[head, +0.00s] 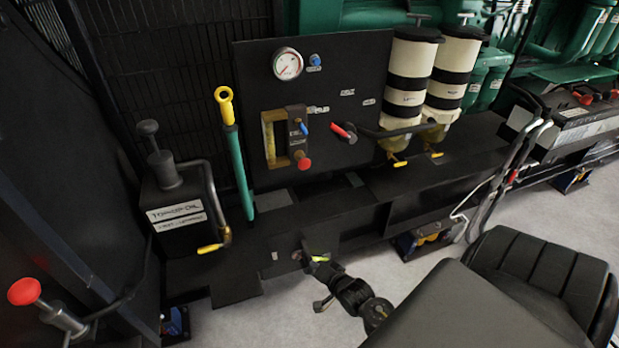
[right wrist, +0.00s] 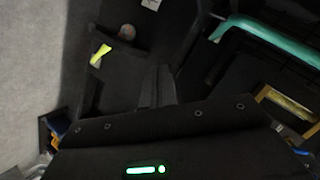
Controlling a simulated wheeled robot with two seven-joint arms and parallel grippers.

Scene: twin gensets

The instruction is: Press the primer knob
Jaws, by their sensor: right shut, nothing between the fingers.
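No readable label says primer knob, so I cannot tell which one it is. A small round knob-like disc (head: 297,255) sits on the low black box, beside a yellow-green lever (head: 319,259). Both also show in the right wrist view, the disc (right wrist: 127,32) and the lever (right wrist: 101,53). A black knob (head: 148,128) tops the oil box, and two T-shaped handles (head: 418,17) (head: 466,16) top the filters. My right gripper (head: 326,268) is shut and empty close to the yellow-green lever; its fingers show in the wrist view (right wrist: 157,75). Contact cannot be told. My left gripper is not in view.
A panel (head: 345,85) carries a gauge (head: 288,64), a red knob (head: 304,163) and a red-handled lever (head: 343,132). A teal handle with yellow end (head: 239,170) stands to its left. A red knob (head: 24,291) is at lower left. Grey floor (head: 270,320) is clear in front.

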